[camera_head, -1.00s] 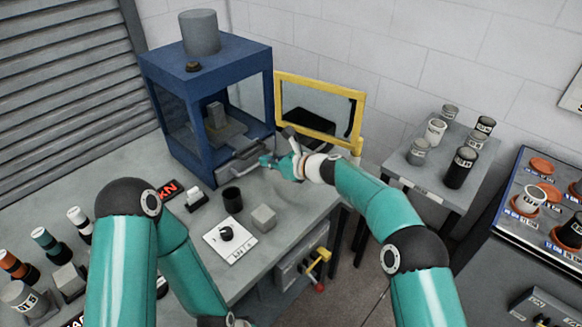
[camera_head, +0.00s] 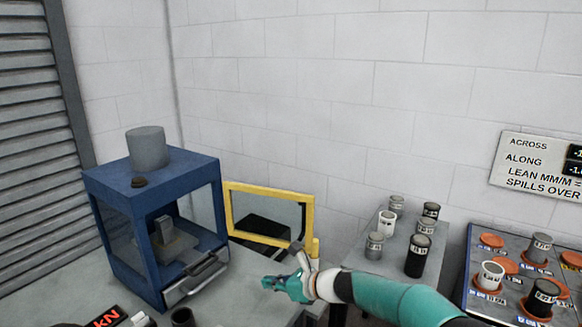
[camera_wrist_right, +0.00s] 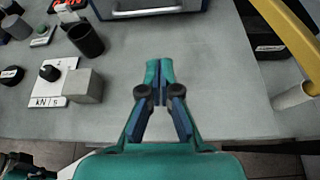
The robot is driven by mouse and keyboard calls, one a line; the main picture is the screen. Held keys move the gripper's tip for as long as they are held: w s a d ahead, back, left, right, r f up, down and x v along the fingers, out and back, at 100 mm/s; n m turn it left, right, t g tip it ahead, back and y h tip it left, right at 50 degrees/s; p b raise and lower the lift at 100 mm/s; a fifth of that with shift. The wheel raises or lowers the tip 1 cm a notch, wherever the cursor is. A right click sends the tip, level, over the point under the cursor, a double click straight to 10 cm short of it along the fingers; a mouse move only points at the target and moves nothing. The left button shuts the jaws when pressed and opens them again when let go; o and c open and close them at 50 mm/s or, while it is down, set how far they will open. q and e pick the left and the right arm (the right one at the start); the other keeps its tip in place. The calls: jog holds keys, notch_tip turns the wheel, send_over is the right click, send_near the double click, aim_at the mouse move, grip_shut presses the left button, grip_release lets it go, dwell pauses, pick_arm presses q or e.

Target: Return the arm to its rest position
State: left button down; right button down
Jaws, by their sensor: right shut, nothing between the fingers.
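My right gripper (camera_head: 272,282) is over the right part of the grey bench, to the right of the blue press cabinet (camera_head: 118,185). In the right wrist view the fingers of the right gripper (camera_wrist_right: 158,64) are together, with nothing between them, above bare bench top. My right arm (camera_head: 395,297) reaches in from the lower right of the head view. My left gripper and left arm are out of the head view now.
A yellow-framed door (camera_head: 232,212) stands open beside the cabinet. A side table (camera_head: 372,262) holds several canisters. A panel (camera_head: 462,290) with orange discs and canisters is at right. A black cup (camera_wrist_right: 86,40) and a grey cube (camera_wrist_right: 82,86) lie left of the gripper.

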jog(key=s+d+f+n+g+h, duration=0.1)
jog(key=s+d+f+h, duration=0.1)
jog(key=s+d+f, duration=0.4)
jog(key=s+d+f+n+g+h, duration=0.1)
jog(key=s+d+f+g, duration=0.2)
jog(key=f, duration=0.5)
jog(key=s+d+f+n+h, duration=0.1)
jog(key=s+d+f+h, duration=0.1)
jog(key=s+d+f, duration=0.35)
jog(key=s+d+f+n+g+h, duration=0.1)
jog(key=s+f+n, duration=0.3)
jog(key=s+n, duration=0.5)
jog(key=s+d+f+n+h, duration=0.1)
jog(key=s+d+f+n, duration=0.2)
jog(key=s+n, duration=0.7)
jog(key=s+f, duration=0.1)
jog(key=s, duration=0.4)
jog(key=shift+f+n+g+h+p, duration=0.15)
jog(key=shift+n+g+h+p, duration=0.15)
jog(key=shift+g, duration=0.1)
